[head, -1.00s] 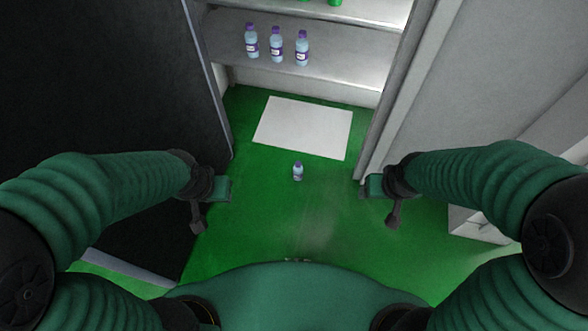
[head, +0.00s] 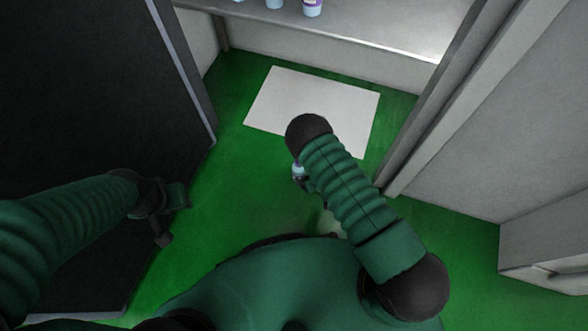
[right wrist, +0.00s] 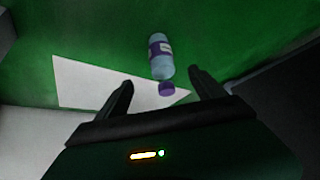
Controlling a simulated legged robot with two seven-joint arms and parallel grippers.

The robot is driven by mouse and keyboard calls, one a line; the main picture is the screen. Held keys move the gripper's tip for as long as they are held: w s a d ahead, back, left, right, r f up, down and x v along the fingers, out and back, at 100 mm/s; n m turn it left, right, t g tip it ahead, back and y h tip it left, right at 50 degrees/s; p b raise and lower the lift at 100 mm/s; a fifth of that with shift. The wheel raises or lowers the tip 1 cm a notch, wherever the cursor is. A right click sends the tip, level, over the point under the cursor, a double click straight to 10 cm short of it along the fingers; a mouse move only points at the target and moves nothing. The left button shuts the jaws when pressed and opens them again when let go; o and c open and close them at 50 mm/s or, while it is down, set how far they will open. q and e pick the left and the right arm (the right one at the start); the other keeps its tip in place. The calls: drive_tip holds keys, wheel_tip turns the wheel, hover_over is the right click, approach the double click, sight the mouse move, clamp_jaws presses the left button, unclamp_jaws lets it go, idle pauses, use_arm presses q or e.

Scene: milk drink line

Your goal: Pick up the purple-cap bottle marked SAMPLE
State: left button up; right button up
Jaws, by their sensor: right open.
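A pale blue bottle with a purple cap and a purple-white label is on the green floor. In the right wrist view the bottle (right wrist: 160,55) has its cap toward my right gripper (right wrist: 160,79). The gripper's two fingers are apart, with the cap between the fingertip lines and nothing held. The label text is too small to read. In the head view the bottle (head: 298,168) is partly hidden by my right arm, and my right gripper is mostly hidden too. My left gripper (head: 172,212) is far to the left of the bottle; its jaws are unclear.
A white panel (head: 345,92) lies on the floor beyond the bottle. A grey shelf (head: 370,35) behind it holds a few bottles (head: 312,8), cut off by the top edge. A dark cabinet (head: 95,80) stands left and a grey wall (head: 500,110) right.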

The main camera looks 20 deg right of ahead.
drive_tip(key=b+x, duration=0.9)
drive_tip(key=x, duration=0.6)
drive_tip(key=shift+a+b, duration=0.15)
drive_tip(key=shift+b, duration=0.2)
drive_tip(key=shift+r, duration=0.15)
clamp_jaws()
